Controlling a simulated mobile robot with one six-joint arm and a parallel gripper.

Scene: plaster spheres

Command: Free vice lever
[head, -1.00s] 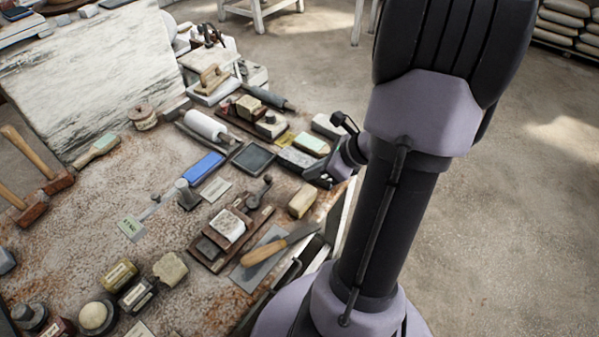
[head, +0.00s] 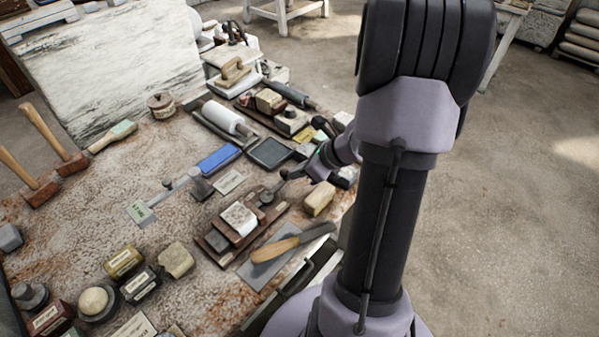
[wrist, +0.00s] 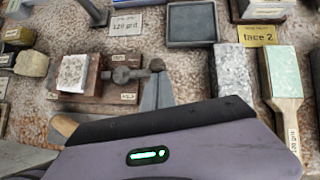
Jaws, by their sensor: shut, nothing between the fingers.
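The vice is a brown wooden clamp (head: 216,240) on the bench, gripping a white plaster block (head: 238,218). Its dark metal lever and screw (head: 266,196) stick out at the far right end. In the wrist view the plaster block (wrist: 73,72), wooden base (wrist: 98,88) and lever with its round knob (wrist: 157,65) show left of centre. My gripper (head: 286,176) is shut and empty, just beyond the lever in the head view. In the wrist view its grey fingertips (wrist: 157,84) overlap the area just below the knob; I cannot tell whether they touch it.
A trowel (head: 290,243) and a tan block (head: 319,198) lie near the vice at the bench edge. Tools crowd the bench.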

